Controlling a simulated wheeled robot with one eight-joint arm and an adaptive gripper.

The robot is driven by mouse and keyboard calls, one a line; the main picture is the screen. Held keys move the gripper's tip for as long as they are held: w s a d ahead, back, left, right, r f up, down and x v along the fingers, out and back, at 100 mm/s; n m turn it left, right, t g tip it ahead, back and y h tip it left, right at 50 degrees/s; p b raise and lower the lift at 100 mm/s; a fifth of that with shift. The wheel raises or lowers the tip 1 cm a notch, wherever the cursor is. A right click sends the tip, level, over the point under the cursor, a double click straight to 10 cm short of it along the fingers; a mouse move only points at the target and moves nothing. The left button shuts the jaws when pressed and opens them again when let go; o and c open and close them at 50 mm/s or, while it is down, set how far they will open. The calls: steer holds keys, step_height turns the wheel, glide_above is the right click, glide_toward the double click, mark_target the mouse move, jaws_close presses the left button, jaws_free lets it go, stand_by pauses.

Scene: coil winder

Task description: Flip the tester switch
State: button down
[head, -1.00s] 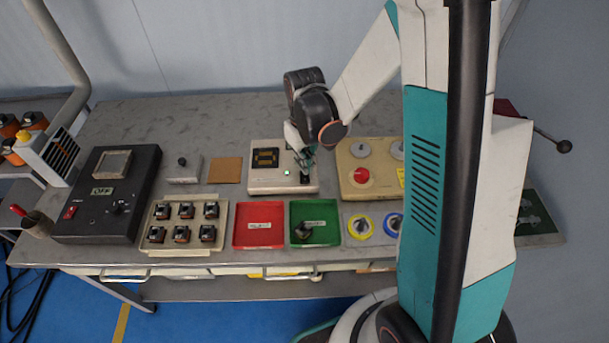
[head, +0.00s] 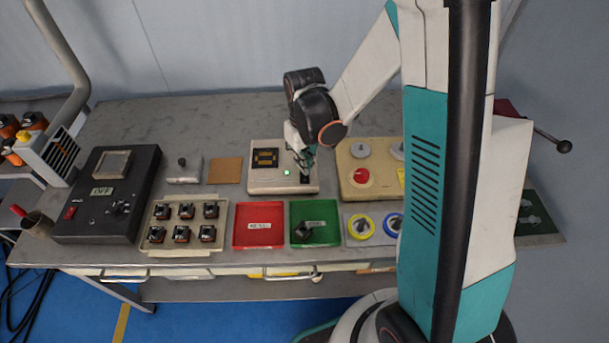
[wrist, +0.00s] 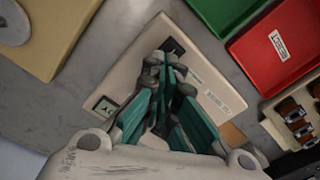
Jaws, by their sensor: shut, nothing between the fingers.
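The tester (head: 265,182) is a cream box with a dark display and a small lit green light, standing mid-table. Its black switch (head: 304,179) is at the box's right front. The tester (wrist: 135,75) also fills the middle of the wrist view, with the black switch (wrist: 172,46) just beyond the fingertips. My gripper (head: 305,163) is shut and empty, pointing down over the tester right by the switch. In the wrist view my gripper (wrist: 165,75) hides part of the tester's top. I cannot tell whether the fingertips touch the switch.
A beige box (head: 350,184) with a red button stands close on the right. A red tray (head: 259,243) and a green tray (head: 325,241) lie in front. A black OFF unit (head: 85,218) and a tray of several parts (head: 157,243) are to the left.

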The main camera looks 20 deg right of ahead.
steer(key=shift+f+b, duration=0.85)
steer(key=shift+f, duration=0.15)
stand_by(0.5)
steer(key=shift+r+p, duration=2.35)
steer(key=shift+r, duration=1.2)
steer(key=s+r+m+t+b, duration=0.2)
steer(key=s+r+t, duration=0.5)
steer(key=s+r, duration=0.8)
steer(key=shift+r, duration=1.1)
